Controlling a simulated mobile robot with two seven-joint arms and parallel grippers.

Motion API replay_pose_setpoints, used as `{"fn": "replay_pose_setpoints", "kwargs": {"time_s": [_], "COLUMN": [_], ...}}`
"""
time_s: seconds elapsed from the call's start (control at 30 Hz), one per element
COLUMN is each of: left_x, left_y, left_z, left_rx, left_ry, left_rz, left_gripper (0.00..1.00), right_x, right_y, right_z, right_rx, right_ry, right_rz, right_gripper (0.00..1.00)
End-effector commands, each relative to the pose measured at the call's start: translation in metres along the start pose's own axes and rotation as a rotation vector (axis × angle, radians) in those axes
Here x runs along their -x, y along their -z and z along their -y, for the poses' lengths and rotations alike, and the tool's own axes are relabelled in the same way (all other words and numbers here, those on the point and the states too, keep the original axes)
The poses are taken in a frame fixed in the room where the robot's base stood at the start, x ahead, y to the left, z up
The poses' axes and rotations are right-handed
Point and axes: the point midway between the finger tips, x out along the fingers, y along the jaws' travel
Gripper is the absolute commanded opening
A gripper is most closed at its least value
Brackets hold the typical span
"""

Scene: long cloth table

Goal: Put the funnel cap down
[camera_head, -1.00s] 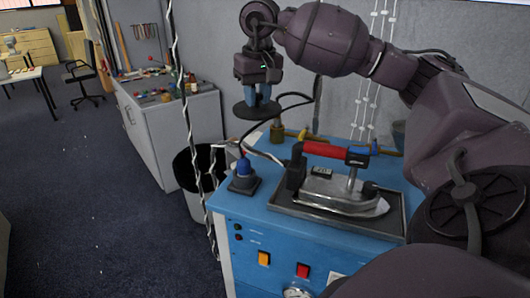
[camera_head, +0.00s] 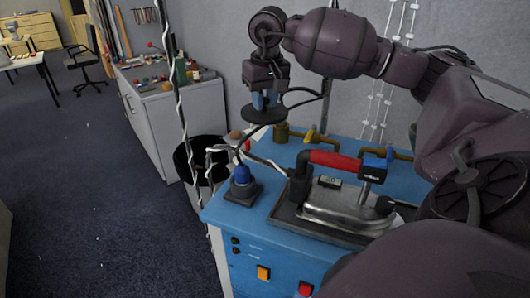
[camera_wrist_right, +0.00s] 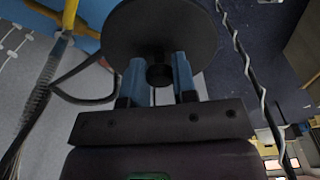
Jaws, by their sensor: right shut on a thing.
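The funnel cap (camera_head: 264,114) is a dark round disc with a small knob on top. It hangs level below my right gripper (camera_head: 264,98), whose blue fingers are shut on the knob. In the right wrist view the disc (camera_wrist_right: 160,25) fills the top middle, and the gripper (camera_wrist_right: 158,76) pinches its knob from both sides. In the head view the cap appears above the back left part of the blue station, with a gap below it. My left gripper is not in view.
A blue station (camera_head: 228,208) carries an iron with a red handle (camera_head: 335,160) on a dark tray, and a blue-topped device (camera_head: 242,180). Brass pipe fittings (camera_head: 312,136) stand at its back. A black bin (camera_head: 202,160) and a grey cabinet (camera_head: 178,125) are left. White cords hang nearby.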

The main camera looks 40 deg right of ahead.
Motion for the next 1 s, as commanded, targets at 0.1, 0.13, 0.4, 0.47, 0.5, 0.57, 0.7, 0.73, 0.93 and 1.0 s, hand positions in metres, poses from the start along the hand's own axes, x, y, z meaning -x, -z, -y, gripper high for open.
{"fn": "replay_pose_setpoints", "kwargs": {"time_s": [0.1, 0.13, 0.4, 0.47, 0.5, 0.57, 0.7, 0.73, 0.93, 1.0], "left_x": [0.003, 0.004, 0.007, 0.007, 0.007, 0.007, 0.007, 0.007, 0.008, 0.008], "left_y": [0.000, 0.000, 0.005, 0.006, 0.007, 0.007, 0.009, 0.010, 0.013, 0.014], "left_z": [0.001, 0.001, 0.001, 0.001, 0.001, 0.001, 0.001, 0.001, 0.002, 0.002], "left_rx": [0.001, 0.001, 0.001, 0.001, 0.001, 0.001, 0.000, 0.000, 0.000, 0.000], "left_ry": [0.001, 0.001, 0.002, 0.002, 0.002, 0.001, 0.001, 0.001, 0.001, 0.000], "left_rz": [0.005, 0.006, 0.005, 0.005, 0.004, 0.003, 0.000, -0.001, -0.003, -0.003], "left_gripper": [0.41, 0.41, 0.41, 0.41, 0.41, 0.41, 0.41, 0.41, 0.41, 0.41], "right_x": [-0.026, -0.032, -0.087, -0.095, -0.099, -0.104, -0.110, -0.112, -0.137, -0.146], "right_y": [-0.004, -0.005, -0.011, -0.012, -0.012, -0.013, -0.013, -0.014, -0.017, -0.018], "right_z": [0.000, 0.000, 0.000, 0.000, 0.000, 0.000, 0.000, 0.000, 0.000, 0.000], "right_rx": [0.000, 0.000, 0.000, 0.000, 0.000, 0.000, 0.000, 0.000, 0.000, -0.001], "right_ry": [0.000, 0.000, 0.001, 0.001, 0.002, 0.001, 0.001, 0.000, 0.001, 0.001], "right_rz": [0.004, 0.004, 0.003, 0.002, 0.001, 0.000, 0.000, 0.001, 0.003, 0.003], "right_gripper": [0.03, 0.03, 0.03, 0.03, 0.03, 0.03, 0.03, 0.03, 0.03, 0.03]}}
